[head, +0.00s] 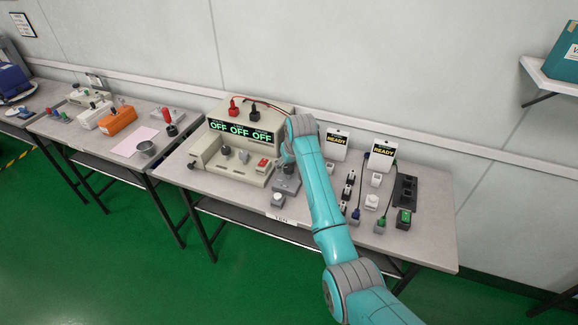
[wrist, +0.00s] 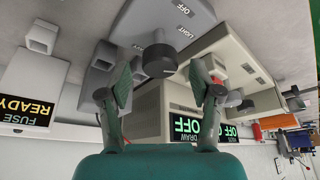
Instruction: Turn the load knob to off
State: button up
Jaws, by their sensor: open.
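The load knob (wrist: 158,62) is a dark round knob on a grey box (wrist: 130,22), seen upside down in the wrist view. Labels OFF and LIGHT show beside it, and a third label is partly hidden. I cannot tell for certain which label its pointer faces. My gripper (wrist: 161,80) is open and empty, with one finger on each side of the knob in the picture and gaps to both. In the head view the grey box (head: 287,186) stands on the bench below my gripper, and my arm hides the knob.
A beige tester (head: 207,158) with an OFF OFF OFF display (head: 240,132) stands close left of the box. Two READY signs (head: 383,151), plugs and a dark socket strip (head: 404,190) lie to the right. The bench's front right corner (head: 435,247) is clear.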

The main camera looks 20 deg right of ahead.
jog(key=shift+w+f, duration=0.2)
jog(key=shift+f, duration=0.2)
jog(key=c, duration=1.1)
jog(key=shift+c, duration=0.2)
jog(key=shift+n, duration=0.4)
jog(key=n+y, duration=0.1)
jog(key=n, duration=0.1)
jog(key=n+g+y, duration=0.1)
jog(key=n, duration=0.1)
jog(key=shift+d+n, duration=0.1)
jog(key=shift+n, duration=0.3)
jog(key=n+g, duration=0.1)
jog(key=n, duration=0.2)
jog(key=n+y, duration=0.1)
jog(key=n, duration=0.2)
jog(key=shift+g+y, duration=0.3)
jog(key=shift+g, duration=0.1)
jog(key=shift+n, duration=0.3)
